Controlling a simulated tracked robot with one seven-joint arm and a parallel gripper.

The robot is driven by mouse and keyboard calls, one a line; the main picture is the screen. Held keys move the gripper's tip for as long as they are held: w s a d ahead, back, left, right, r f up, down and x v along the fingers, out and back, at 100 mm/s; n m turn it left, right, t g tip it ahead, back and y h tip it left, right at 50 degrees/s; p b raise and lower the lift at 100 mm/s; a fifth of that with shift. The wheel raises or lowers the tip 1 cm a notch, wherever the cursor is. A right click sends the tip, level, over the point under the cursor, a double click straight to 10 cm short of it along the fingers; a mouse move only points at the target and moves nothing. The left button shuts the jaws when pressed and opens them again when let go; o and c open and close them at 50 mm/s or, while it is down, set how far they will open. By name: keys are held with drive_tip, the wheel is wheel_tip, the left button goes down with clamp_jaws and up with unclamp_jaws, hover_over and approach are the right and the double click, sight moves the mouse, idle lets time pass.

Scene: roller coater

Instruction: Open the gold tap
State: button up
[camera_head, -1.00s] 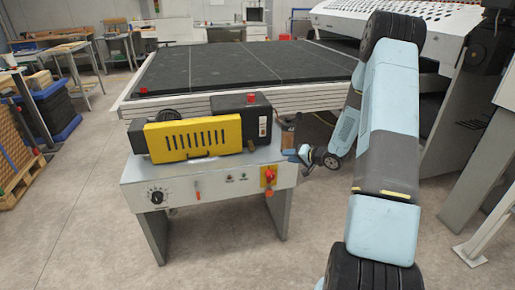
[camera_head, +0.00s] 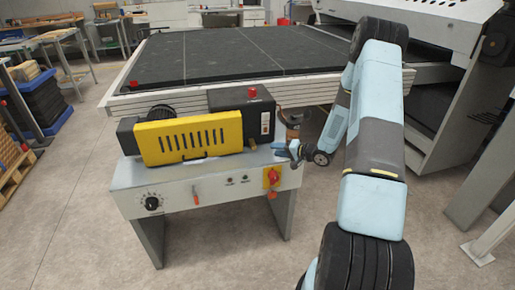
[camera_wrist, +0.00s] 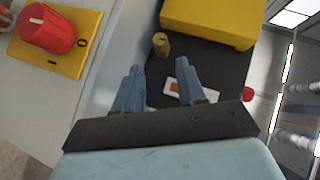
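A small gold-coloured knob, which looks like the gold tap (camera_wrist: 160,44), shows in the wrist view beside the dark box and below the yellow cover. In the head view my gripper (camera_head: 283,151) is at the right end of the machine's top, beside the black box.
The grey machine (camera_head: 215,196) carries a yellow cover (camera_head: 190,138) and a black box (camera_head: 238,112) with a red button (camera_head: 252,92). A red switch on a yellow plate (camera_wrist: 84,44) is on the front panel. A large black-topped table (camera_head: 230,52) stands behind.

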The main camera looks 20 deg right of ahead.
sight(255, 148)
drive_tip(key=x, duration=1.1)
drive_tip(key=shift+w+f, duration=0.1)
drive_tip(key=shift+w, duration=0.05)
drive_tip(key=shift+c, duration=0.4)
clamp_jaws()
